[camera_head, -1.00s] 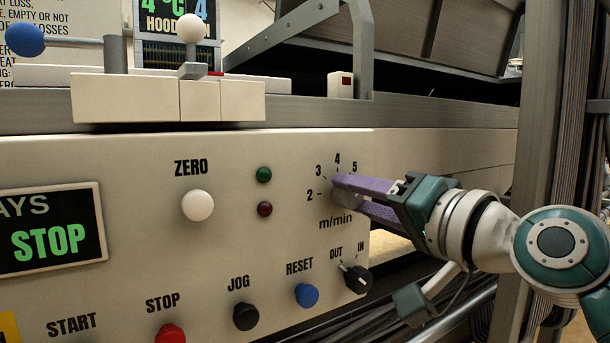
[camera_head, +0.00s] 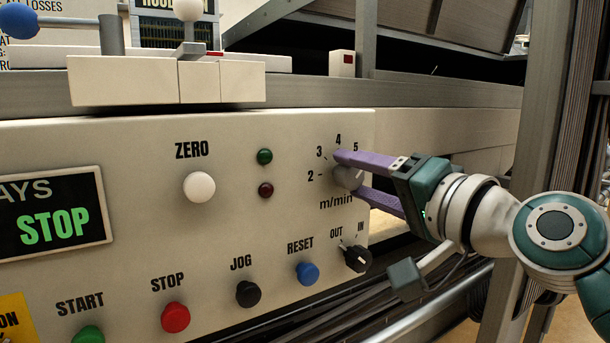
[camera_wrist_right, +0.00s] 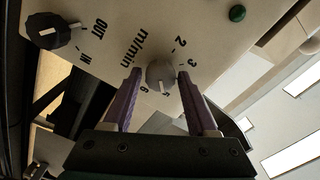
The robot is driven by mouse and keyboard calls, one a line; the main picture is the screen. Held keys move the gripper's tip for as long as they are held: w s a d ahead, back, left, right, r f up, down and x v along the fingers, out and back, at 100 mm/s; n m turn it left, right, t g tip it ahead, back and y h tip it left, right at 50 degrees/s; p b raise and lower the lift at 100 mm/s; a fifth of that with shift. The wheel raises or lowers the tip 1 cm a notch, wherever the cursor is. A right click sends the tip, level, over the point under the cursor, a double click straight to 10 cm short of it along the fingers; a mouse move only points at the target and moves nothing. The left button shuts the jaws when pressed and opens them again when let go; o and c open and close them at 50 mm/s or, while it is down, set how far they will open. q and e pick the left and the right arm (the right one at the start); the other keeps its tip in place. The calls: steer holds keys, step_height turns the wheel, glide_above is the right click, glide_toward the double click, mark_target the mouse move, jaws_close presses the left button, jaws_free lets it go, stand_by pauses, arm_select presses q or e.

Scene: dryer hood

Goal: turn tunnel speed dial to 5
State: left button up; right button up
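The tunnel speed dial is a round grey knob (camera_head: 347,178) on the cream panel, with the numbers 2 to 5 around it and "m/min" below in the head view. It also shows in the wrist view (camera_wrist_right: 161,75), where its white pointer mark faces the printed 5. My right gripper (camera_head: 347,173) has purple fingers, one above and one below the dial in the head view. In the wrist view the fingers (camera_wrist_right: 159,72) stand apart on either side of the knob, with a gap on the left side; contact on the right is unclear. My left gripper is out of view.
The black OUT/IN switch (camera_head: 357,259) and blue RESET button (camera_head: 307,273) sit below the dial. The JOG (camera_head: 248,293) and STOP (camera_head: 175,317) buttons are further left. A metal post (camera_head: 553,130) stands to the right, close to my right arm.

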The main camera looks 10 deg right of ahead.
steer(key=shift+o, duration=0.9)
steer(key=shift+s, duration=0.1)
steer(key=p+v, duration=0.1)
steer(key=v, duration=0.8)
steer(key=shift+s+d+p, duration=0.15)
steer(key=shift+s+p, duration=0.2)
steer(key=shift+r, duration=0.1)
